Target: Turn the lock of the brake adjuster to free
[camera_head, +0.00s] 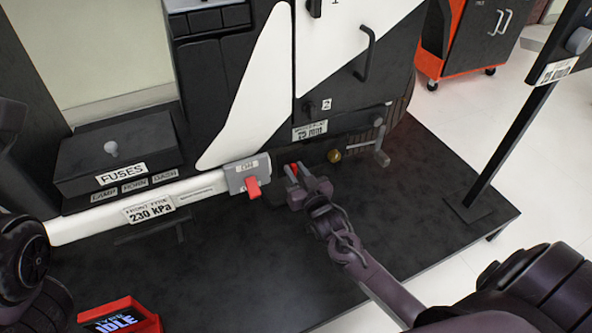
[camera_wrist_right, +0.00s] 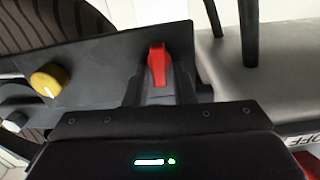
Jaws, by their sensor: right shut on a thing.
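A small red lever (camera_head: 294,168), which looks like the lock of the brake adjuster, sits low on the dark rig panel. My right gripper (camera_head: 296,176) is at it, with the jaws shut on it. In the right wrist view the red lever (camera_wrist_right: 158,62) stands between the fingertips (camera_wrist_right: 160,85), its top showing beyond them. Its base is hidden by the gripper. A brass knob (camera_head: 334,156) is on the same panel, just right of the gripper; it also shows in the wrist view (camera_wrist_right: 47,80). My left gripper is not in view.
A grey box (camera_head: 240,172) with a label and a red switch handle (camera_head: 253,188) is close left of the right gripper. A grey crank (camera_head: 380,145) is to the right. A black fuse box (camera_head: 115,155) is at the left.

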